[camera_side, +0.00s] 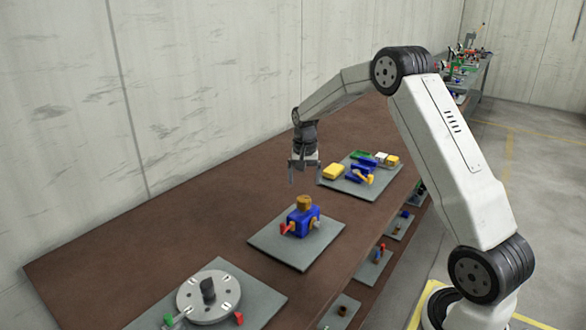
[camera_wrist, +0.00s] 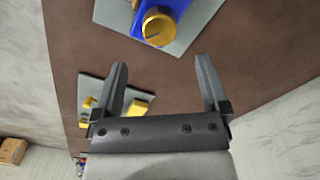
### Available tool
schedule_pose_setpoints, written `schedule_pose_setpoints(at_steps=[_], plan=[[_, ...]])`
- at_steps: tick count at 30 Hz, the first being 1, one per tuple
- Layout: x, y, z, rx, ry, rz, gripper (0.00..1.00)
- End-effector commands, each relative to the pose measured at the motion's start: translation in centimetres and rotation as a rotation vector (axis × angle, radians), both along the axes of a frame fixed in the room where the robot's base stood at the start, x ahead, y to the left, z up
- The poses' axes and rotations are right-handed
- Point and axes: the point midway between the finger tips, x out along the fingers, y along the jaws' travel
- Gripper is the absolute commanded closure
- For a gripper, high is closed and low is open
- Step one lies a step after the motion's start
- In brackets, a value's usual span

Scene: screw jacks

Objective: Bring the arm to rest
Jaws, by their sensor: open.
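My gripper (camera_side: 304,172) hangs over the brown bench, pointing down, with its two fingers apart and nothing between them. In the wrist view my gripper (camera_wrist: 162,80) also shows open and empty. A blue screw jack (camera_side: 301,217) with a brown-yellow top and a red handle stands on a grey plate (camera_side: 265,246), below and in front of my gripper. Its blue body (camera_wrist: 176,8) and round yellow top show at the upper edge of the wrist view. My gripper is apart from it.
Behind the jack, another grey plate (camera_side: 340,184) holds yellow, blue, green and white parts. At the front, a plate carries a round grey disc (camera_side: 208,297) with red and green handles. A wall (camera_side: 200,80) runs along the bench. Bare bench lies left of the plates.

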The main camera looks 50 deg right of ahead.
Motion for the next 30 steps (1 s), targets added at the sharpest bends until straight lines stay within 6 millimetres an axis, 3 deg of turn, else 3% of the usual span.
schedule_pose_setpoints(at_steps=[19, 23, 30], plan=[[-0.1, 0.7, 0.9, -0.002, -0.004, 0.022, 0.05], [-0.5, 2.3, 1.1, -0.007, -0.014, 0.072, 0.05], [-2.5, 7.5, 1.3, -0.026, -0.052, 0.244, 0.05]])
